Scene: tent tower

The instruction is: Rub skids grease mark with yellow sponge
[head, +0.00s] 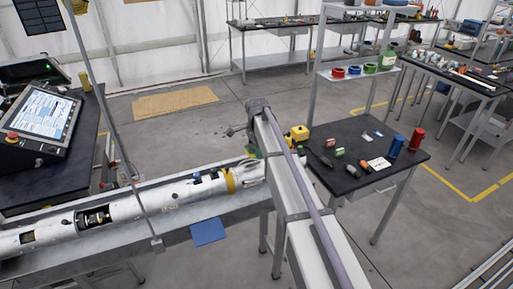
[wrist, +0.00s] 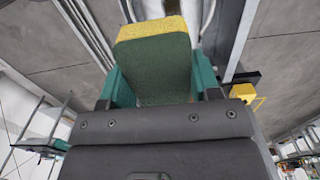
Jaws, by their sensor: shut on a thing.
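The yellow sponge (wrist: 152,28) has a yellow layer and a dark green layer. My gripper (wrist: 160,75) is shut on it, with a teal finger on each side. In the head view my gripper (head: 251,152) is small, at the right end of a long white rocket-like body (head: 185,190). This body lies on a grey bench and has a yellow band near that end. A pale rounded part shows behind the sponge at the top of the wrist view. I cannot make out a grease mark or tell whether the sponge touches anything.
My arm crosses the middle of the head view. A dark table (head: 350,140) to its right holds a yellow box (head: 299,133), a blue can (head: 397,146), a red can (head: 417,138) and small items. A monitor (head: 42,112) stands left. A thin pole rises before the white body.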

